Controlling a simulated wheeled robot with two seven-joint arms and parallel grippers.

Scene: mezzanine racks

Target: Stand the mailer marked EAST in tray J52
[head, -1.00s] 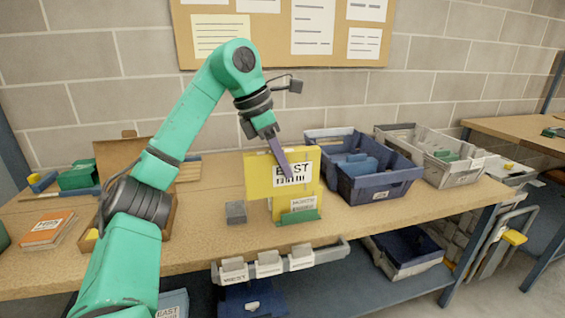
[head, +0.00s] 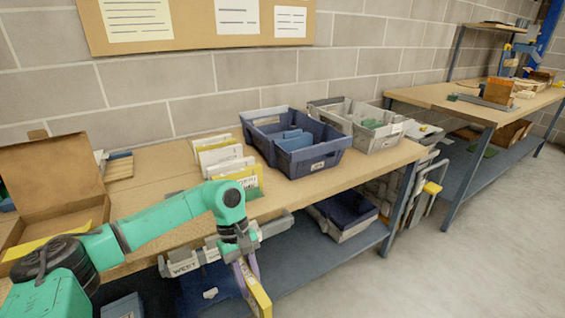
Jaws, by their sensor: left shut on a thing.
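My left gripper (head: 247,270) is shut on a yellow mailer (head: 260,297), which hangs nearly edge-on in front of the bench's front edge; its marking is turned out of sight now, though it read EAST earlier. A dark blue tray (head: 272,156) with blue items inside stands on the bench, up and right of the gripper. A grey tray (head: 392,135) with a green item stands beside it at the right. Both trays carry small front labels too small to read, so I cannot tell which is J52. My right gripper is not in view.
Several white and yellow mailers (head: 220,155) stand in a row left of the blue tray. An open cardboard box (head: 50,180) is at the left. Another tray (head: 343,215) sits on the lower shelf. A second bench (head: 440,97) stands at right, beyond open floor.

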